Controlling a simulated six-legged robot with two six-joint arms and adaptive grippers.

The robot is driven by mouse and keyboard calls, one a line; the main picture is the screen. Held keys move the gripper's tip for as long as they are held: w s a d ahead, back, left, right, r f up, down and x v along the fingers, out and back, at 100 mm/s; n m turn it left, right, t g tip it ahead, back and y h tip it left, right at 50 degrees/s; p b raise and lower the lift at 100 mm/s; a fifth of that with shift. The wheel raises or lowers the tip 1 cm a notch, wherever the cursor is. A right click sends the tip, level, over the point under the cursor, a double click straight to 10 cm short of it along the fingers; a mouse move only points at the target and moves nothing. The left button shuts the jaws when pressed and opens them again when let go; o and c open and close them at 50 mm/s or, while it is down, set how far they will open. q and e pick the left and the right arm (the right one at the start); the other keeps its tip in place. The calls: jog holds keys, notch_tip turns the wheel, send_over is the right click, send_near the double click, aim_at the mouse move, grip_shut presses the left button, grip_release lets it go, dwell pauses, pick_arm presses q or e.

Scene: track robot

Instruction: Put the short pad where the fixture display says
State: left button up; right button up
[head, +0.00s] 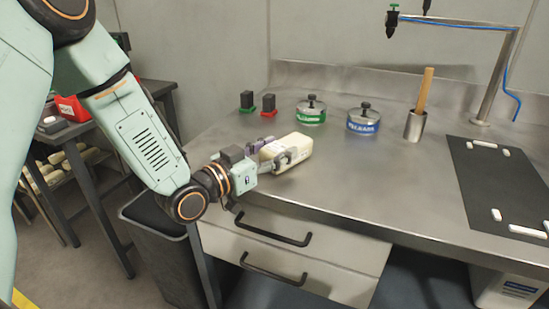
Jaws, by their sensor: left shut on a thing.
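My left gripper (280,160) reaches in from the left over the near-left edge of the steel workbench. It is shut on a cream block (296,146), which looks like a pad; whether it is the short one I cannot tell. The gripper's fingers hide part of the block's near side. A small purple part (266,149) shows beside the block, partly hidden. A black plate (493,185) with several white pieces at its corners lies at the right of the bench. No readable fixture display shows. My right gripper is not in view.
Green-banded (311,112) and blue-banded (363,121) lidded containers stand behind the block. A metal cup (414,128) with a wooden handle stands right of them. A steel post (497,75) carries an overhead arm. The bench middle is clear. A bin (160,245) stands below left.

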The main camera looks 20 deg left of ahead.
pick_arm(q)
jog(key=shift+s+a, duration=0.2)
jog(key=shift+f, duration=0.15)
jog(key=o, duration=0.9)
jog(key=shift+w+d, duration=0.15)
jog(key=shift+d, duration=0.05)
jog(key=shift+o, duration=1.3)
jog(key=shift+a, duration=0.15)
